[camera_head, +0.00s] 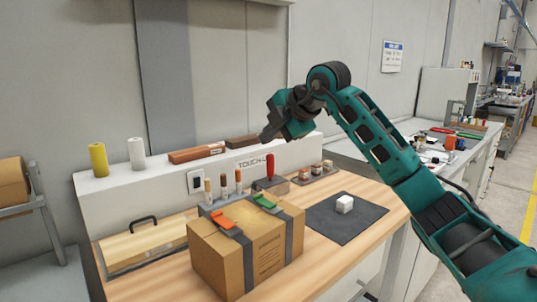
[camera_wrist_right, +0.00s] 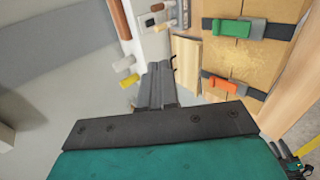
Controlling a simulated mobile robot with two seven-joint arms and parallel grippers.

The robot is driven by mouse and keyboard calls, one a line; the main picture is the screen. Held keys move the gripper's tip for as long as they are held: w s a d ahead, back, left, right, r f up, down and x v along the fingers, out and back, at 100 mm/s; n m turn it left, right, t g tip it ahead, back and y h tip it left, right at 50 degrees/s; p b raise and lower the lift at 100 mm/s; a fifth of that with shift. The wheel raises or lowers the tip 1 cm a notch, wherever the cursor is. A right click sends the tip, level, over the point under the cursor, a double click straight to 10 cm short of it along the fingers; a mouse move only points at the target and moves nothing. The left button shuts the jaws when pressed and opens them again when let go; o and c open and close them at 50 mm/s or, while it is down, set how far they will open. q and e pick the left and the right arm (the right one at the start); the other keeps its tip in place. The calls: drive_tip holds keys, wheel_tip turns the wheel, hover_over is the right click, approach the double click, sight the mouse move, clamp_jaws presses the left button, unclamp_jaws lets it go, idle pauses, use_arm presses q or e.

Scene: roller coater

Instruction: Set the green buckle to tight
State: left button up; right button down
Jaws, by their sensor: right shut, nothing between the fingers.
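A cardboard box (camera_head: 217,265) stands on the wooden bench, with two dark straps around it. The green buckle (camera_head: 267,203) sits on the strap at the right of the box top. It also shows in the right wrist view (camera_wrist_right: 231,28). An orange buckle (camera_head: 224,222) sits on the other strap, also in the right wrist view (camera_wrist_right: 222,84). I cannot tell how tight either buckle is. My right gripper (camera_head: 266,137) is shut and empty, high above and behind the box, apart from the buckles. Its closed fingers show in the right wrist view (camera_wrist_right: 155,86). My left gripper is not in view.
A raised white ledge (camera_head: 140,193) runs along the back. Air above the box is free.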

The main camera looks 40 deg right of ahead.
drive_tip(key=shift+r, duration=1.1)
